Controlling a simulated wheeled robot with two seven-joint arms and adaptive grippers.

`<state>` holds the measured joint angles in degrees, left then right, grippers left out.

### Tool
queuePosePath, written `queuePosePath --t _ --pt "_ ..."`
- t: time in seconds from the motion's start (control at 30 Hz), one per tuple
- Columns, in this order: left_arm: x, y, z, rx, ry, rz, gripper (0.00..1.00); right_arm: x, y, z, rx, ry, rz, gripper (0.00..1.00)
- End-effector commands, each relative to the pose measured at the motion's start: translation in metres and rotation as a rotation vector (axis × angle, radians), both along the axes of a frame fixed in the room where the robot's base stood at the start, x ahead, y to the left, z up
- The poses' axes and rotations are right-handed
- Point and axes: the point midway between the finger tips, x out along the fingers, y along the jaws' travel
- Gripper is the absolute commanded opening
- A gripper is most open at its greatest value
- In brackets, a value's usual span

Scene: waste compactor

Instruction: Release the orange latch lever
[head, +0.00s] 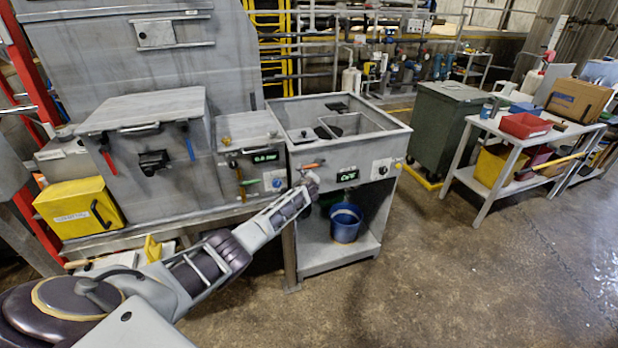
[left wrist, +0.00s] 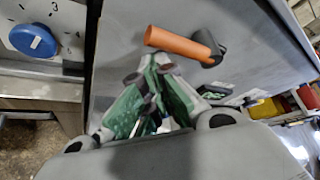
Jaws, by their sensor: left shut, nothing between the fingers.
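The orange latch lever (head: 311,166) sticks out from the front of the grey sink-like unit in the head view. In the left wrist view the orange lever (left wrist: 180,43) is a round bar on a dark pivot, lying nearly sideways on the grey panel. My left gripper (head: 312,181) is at that panel, just below the lever. In the left wrist view my left gripper (left wrist: 150,72) has its green-grey fingers closed together and empty, with the tips close under the lever. Whether they touch it cannot be told. My right gripper is in neither view.
A blue knob (left wrist: 33,40) is on the neighbouring panel. A blue bucket (head: 346,222) stands on the shelf below. The floor to the right is clear.

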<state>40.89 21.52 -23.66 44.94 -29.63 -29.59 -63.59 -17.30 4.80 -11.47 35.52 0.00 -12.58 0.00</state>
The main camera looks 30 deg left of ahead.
Motion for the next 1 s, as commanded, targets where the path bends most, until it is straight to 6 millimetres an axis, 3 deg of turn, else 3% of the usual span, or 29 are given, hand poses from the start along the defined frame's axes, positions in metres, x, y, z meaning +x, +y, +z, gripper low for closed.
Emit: queuePosePath --t 0.27,1.0 --pt "0.0018 -0.0012 0.0062 0.001 -0.003 -0.001 0.00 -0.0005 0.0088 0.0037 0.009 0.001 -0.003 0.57" --pt "0.0005 0.0001 -0.0007 0.000 -0.004 -0.001 0.00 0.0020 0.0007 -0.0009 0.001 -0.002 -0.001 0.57"
